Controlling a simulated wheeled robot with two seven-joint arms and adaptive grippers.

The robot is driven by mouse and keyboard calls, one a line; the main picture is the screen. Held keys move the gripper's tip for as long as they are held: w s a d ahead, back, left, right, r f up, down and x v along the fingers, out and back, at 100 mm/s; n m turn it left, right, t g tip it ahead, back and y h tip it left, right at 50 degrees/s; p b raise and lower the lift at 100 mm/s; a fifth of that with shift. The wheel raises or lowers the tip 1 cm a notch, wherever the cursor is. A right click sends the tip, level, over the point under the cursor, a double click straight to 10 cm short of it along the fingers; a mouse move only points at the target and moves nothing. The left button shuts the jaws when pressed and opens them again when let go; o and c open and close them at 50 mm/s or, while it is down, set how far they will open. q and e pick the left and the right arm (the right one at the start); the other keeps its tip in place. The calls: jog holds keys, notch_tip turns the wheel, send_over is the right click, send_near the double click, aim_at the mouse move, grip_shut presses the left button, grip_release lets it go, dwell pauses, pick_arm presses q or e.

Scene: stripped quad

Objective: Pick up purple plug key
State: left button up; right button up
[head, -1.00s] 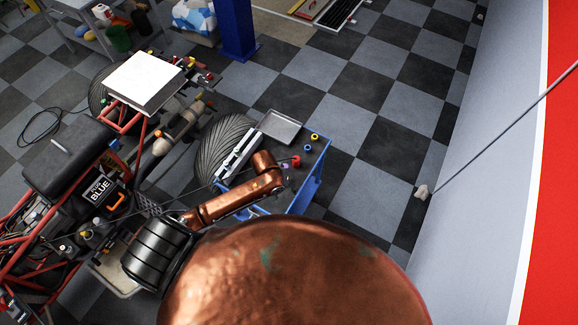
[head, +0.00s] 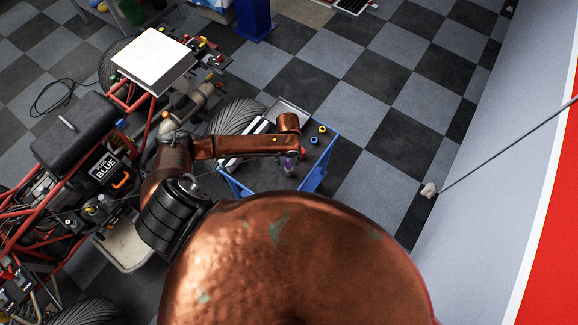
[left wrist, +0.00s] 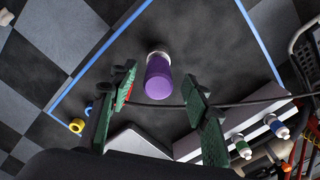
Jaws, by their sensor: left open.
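The purple plug key (left wrist: 158,80) is a purple cylinder with a pale end, on the dark top of the blue-edged cart. In the head view it shows as a small purple spot (head: 290,165) just below my left wrist. My left gripper (left wrist: 160,88) is open, with one green finger on each side of the purple plug key in the left wrist view. I cannot tell how far above it the fingers are. In the head view my copper arm hides most of this gripper. My right gripper is not in view.
The blue cart (head: 325,160) also carries a yellow ring (head: 313,141), a blue ring (head: 322,129) and a grey tray (head: 290,108). A pale rail with capped plugs (left wrist: 240,146) lies at the lower right. A dark cable crosses the left wrist view. The stripped quad stands left.

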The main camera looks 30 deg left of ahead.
pick_arm(q)
jog(key=shift+w+d+f, duration=0.1)
jog(key=shift+f, duration=0.7)
jog(key=c, duration=0.6)
jog(key=shift+r, duration=0.1)
grip_shut()
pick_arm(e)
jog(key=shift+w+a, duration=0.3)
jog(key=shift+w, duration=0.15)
